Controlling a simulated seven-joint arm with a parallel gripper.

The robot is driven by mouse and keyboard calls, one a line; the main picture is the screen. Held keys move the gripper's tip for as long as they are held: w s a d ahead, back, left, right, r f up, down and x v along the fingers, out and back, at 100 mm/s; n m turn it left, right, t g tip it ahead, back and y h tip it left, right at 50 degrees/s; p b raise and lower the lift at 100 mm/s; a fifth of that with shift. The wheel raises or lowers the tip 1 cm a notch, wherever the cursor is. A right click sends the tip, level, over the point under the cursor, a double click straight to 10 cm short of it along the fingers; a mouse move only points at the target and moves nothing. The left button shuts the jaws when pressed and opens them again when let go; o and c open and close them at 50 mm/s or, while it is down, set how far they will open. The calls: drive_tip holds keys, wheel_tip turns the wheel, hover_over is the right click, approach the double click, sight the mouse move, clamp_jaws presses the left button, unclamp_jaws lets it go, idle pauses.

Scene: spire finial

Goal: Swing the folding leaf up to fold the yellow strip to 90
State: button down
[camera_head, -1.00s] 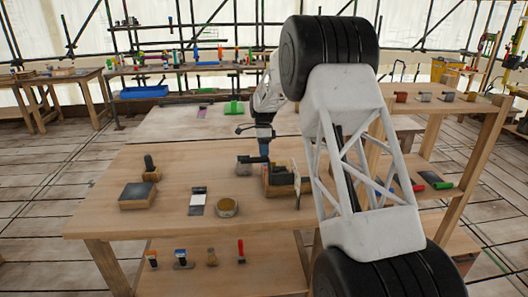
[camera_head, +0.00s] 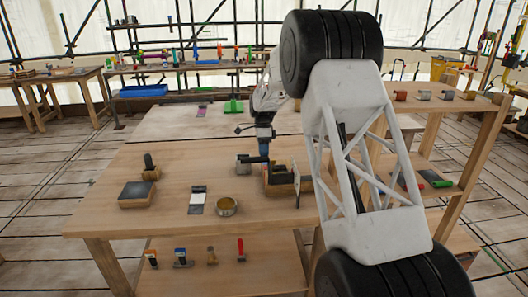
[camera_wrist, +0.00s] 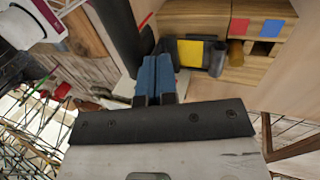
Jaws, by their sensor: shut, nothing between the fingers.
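The yellow strip (camera_wrist: 190,53) shows in the wrist view as a small upright patch framed by dark grey metal, against a wooden block. The dark grey metal beside it (camera_wrist: 218,57) appears to belong to the folder; which piece is the leaf, and its angle, I cannot tell. My gripper (camera_wrist: 153,80) has blue fingers, shut and empty, left of and nearer than the strip; contact with the folder is unclear. In the head view my gripper (camera_head: 264,150) is low over the table beside the wooden folder (camera_head: 282,180), whose strip I cannot make out.
A dark cylinder (camera_wrist: 118,30) stands close left of my fingers. Red (camera_wrist: 240,26) and blue (camera_wrist: 272,29) squares mark the wooden block.

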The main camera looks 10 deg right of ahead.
drive_tip(key=w+v, duration=0.1)
drive_tip(key=v, duration=1.1)
drive_tip(key=shift+w, duration=0.3)
drive_tip(key=shift+f, duration=0.15)
